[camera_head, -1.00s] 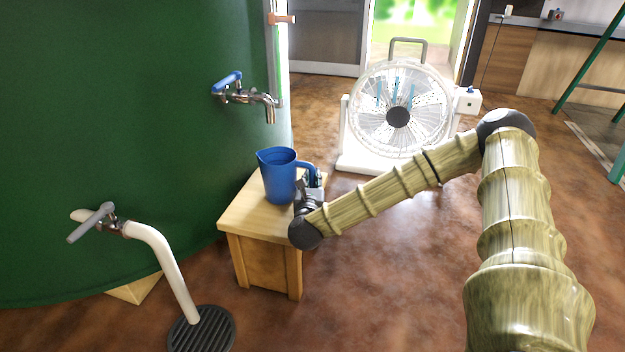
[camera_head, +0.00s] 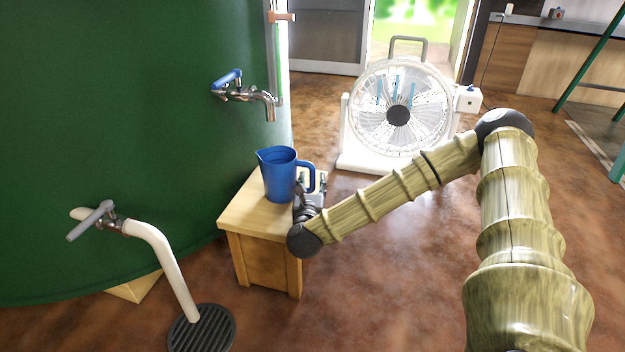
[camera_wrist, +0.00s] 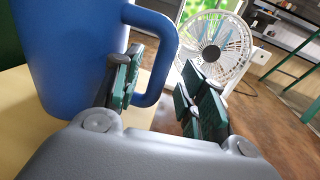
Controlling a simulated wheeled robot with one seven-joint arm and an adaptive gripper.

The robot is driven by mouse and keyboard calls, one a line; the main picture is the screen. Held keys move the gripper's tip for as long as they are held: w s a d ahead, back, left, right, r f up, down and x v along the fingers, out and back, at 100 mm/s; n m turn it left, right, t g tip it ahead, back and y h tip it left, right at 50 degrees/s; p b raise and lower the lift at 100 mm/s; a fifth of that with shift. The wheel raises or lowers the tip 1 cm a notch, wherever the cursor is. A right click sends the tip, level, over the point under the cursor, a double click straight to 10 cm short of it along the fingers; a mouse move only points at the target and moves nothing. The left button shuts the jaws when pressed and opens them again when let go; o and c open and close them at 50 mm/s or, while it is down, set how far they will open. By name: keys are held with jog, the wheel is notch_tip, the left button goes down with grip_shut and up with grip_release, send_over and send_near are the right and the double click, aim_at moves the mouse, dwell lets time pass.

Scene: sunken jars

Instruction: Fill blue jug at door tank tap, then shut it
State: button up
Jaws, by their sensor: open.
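The blue jug (camera_head: 279,176) stands upright on a small wooden stand, its handle towards the right. My gripper (camera_head: 307,186) is open beside the handle. In the wrist view my gripper (camera_wrist: 160,92) has its green-padded fingers apart, with the handle (camera_wrist: 166,60) of the jug (camera_wrist: 68,60) between them; I cannot tell whether either finger touches it. The door tank tap (camera_head: 250,95), with a blue lever and a metal spout, sticks out of the green tank (camera_head: 130,130) above and slightly left of the jug. No water shows at its spout. The jug's inside bottom is hidden.
The wooden stand (camera_head: 240,222) is mostly bare in front of the jug. A grey-levered tap on a white pipe (camera_head: 168,262) runs down to a floor drain (camera_head: 202,330) at lower left. A white fan (camera_head: 398,117) stands behind. The brown floor at centre is clear.

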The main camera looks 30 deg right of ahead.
jog(key=v, duration=0.9)
jog(key=shift+o, duration=0.3)
jog(key=shift+a, duration=0.1)
